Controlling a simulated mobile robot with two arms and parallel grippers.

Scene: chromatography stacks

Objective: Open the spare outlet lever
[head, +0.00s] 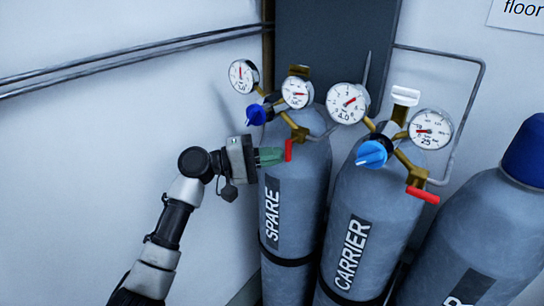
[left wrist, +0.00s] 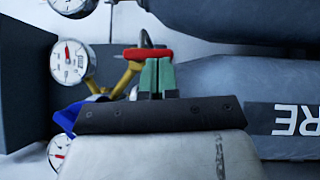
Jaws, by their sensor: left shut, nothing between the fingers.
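The spare cylinder (head: 290,220) stands left of the carrier cylinder. Its short red outlet lever (head: 289,150) hangs roughly upright below the brass fitting. My left gripper (head: 272,156) comes in from the left, its green fingers shut with nothing between them, tips at the lever's left side. In the left wrist view the red lever (left wrist: 147,53) lies just beyond the fingertips (left wrist: 157,62), which overlap its edge; I cannot tell whether they touch. The spare lettering shows partly and upside down there. My right gripper is not in view.
The carrier cylinder (head: 365,240) has its own red lever (head: 423,195) pointing right. The spare's blue knob (head: 256,114) and gauges (head: 242,76) sit just above my gripper. A blue-capped cylinder (head: 480,235) stands at right.

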